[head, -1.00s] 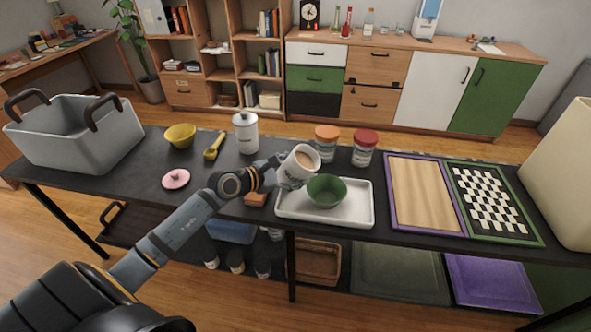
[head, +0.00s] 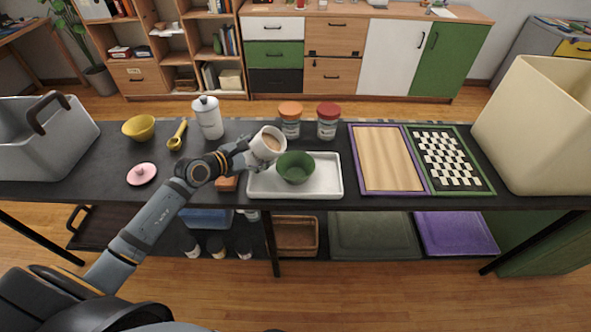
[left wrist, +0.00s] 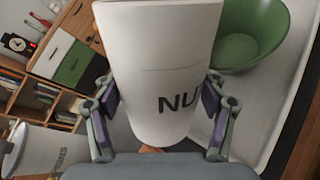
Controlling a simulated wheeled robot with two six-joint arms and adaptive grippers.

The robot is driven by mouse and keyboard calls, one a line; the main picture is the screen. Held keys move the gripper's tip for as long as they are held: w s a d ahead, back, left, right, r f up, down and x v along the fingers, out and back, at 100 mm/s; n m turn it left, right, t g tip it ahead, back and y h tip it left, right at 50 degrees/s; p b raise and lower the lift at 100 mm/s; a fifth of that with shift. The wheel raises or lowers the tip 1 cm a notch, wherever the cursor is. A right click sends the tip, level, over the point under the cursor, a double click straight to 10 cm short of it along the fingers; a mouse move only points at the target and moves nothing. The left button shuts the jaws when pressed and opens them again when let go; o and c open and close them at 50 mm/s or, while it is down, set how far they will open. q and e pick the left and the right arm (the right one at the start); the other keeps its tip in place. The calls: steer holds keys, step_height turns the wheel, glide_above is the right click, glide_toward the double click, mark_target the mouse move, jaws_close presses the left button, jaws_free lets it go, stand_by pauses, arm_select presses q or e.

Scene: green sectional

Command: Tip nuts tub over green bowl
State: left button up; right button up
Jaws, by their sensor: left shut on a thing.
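The green bowl (head: 296,168) stands upright on the white tray (head: 318,188), just right of and below the tub in the head view. The bowl also shows in the left wrist view (left wrist: 250,35). The bowl's inside looks empty. My right gripper is not in view.
Jars with orange (head: 290,118) and red lids (head: 327,120) stand behind the tray. A white canister (head: 208,117), yellow bowl (head: 139,128), yellow scoop (head: 177,136) and pink lid (head: 142,174) lie left. Framed boards (head: 386,160) and a cream bin (head: 535,125) are right.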

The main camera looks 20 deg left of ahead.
arm_select(q)
steer(key=shift+r, duration=0.25)
steer(key=shift+f, duration=0.1)
steer(key=shift+a+r+m+y+p, duration=0.15)
steer(key=shift+r+m+y+p, duration=0.25)
steer(key=shift+p, duration=0.4)
steer(key=shift+r+p, duration=0.3)
steer(key=shift+p, duration=0.25)
steer(key=shift+a+m+g, duration=0.1)
steer(key=shift+m+g, duration=0.2)
